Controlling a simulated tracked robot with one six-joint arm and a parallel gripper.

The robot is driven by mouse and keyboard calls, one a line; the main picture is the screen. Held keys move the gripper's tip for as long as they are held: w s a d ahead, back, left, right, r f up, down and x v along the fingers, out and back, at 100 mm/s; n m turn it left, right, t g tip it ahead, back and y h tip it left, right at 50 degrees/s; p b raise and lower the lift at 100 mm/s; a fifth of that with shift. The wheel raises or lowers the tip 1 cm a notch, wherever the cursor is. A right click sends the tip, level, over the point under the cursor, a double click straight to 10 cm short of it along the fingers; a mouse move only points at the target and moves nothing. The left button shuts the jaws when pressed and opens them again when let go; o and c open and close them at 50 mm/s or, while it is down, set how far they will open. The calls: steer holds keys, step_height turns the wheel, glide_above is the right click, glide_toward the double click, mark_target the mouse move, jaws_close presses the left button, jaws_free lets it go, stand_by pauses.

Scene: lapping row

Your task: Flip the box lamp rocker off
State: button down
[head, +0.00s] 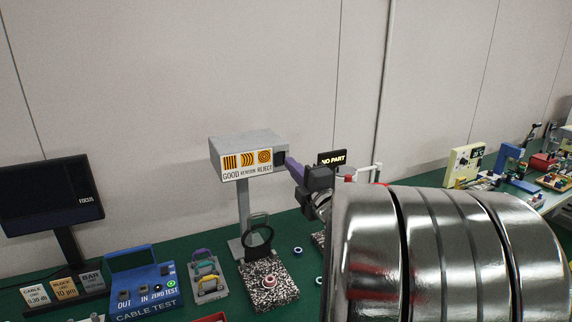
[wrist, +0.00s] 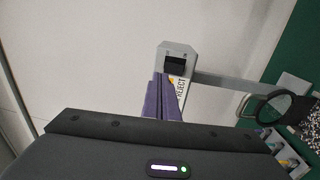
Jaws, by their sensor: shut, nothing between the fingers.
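The box lamp (head: 233,148) is a grey box on a post, with a lit front panel reading GOOD, REWORK, REJECT. Its black rocker (head: 280,157) sits on the box's right end face. The rocker also shows in the wrist view (wrist: 175,65), in the grey end face, just beyond the fingertips. My gripper (head: 289,162) has purple fingers, shut and empty, pointing at that end face. In the wrist view the fingers (wrist: 159,78) reach to the rocker's lower left edge. I cannot tell whether they touch it. Which way the rocker is tipped is too small to tell.
A NO PART sign (head: 332,158) stands close behind my gripper. Below the lamp are a black ring (head: 257,241) and a speckled block (head: 268,287). A blue cable tester (head: 143,286) and a dark monitor (head: 52,195) stand left. The wall is behind.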

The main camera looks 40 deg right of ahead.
steer(key=r+v, duration=0.1)
steer(key=v, duration=0.7)
steer(key=shift+r, duration=0.45)
steer(key=shift+r, duration=0.1)
